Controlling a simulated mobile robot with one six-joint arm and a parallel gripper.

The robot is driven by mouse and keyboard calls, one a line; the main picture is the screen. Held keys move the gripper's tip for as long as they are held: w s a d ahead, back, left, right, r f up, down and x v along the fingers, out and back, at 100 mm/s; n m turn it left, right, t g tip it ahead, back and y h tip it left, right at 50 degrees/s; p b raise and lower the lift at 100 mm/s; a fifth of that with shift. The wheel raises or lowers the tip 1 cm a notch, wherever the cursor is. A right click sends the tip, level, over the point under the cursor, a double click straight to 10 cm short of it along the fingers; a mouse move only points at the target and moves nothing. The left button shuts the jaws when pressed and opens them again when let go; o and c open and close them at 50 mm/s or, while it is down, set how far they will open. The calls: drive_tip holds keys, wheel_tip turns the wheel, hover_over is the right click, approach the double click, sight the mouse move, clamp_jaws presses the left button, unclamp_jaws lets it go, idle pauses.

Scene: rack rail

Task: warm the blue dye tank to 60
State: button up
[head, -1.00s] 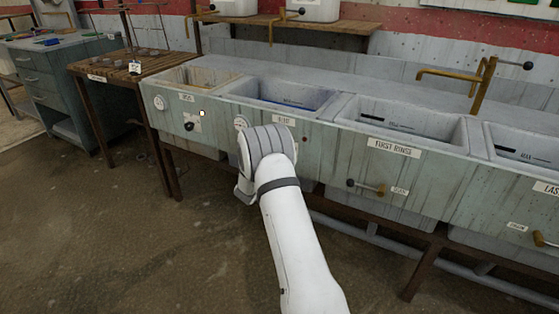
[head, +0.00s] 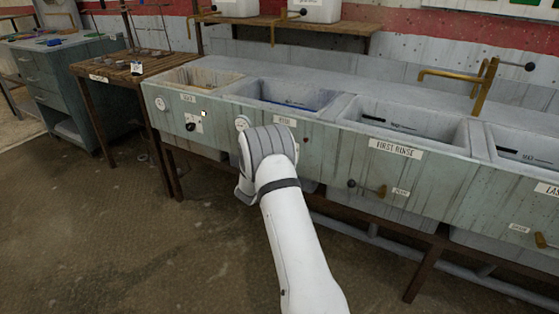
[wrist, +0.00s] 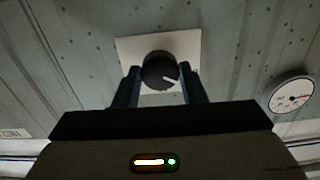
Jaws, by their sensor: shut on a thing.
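The blue dye tank (head: 291,92) is the second basin from the left in the head view, with blue at the bottom. Its label (head: 285,121) and a round gauge (head: 242,123) are on its front. My arm hides the knob there. In the wrist view my gripper (wrist: 160,74) is shut on a black knob (wrist: 157,62) with a white pointer line, one finger each side. The knob sits on a pale square plate (wrist: 128,47). The gauge (wrist: 292,96) shows at the right of that view; its reading is too small to tell.
Left of the blue tank is another basin with its own gauge (head: 160,104), black knob (head: 190,127) and small lit spot (head: 204,114). The first rinse basin (head: 404,120) is to the right, with a brass tap (head: 485,85). A wooden table (head: 128,68) stands left. The floor in front is clear.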

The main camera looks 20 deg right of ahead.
drive_tip(key=shift+f, duration=0.15)
drive_tip(key=m+b, duration=0.7)
drive_tip(key=m, duration=0.4)
drive_tip(key=m+b, duration=0.7)
drive_tip(key=m, duration=0.5)
drive_tip(key=shift+s+d+m, duration=0.1)
drive_tip(key=shift+d+m, duration=0.1)
drive_tip(key=shift+m, duration=0.1)
idle(0.3)
drive_tip(key=o, duration=1)
drive_tip(key=shift+a, duration=0.1)
drive_tip(key=shift+a, duration=0.1)
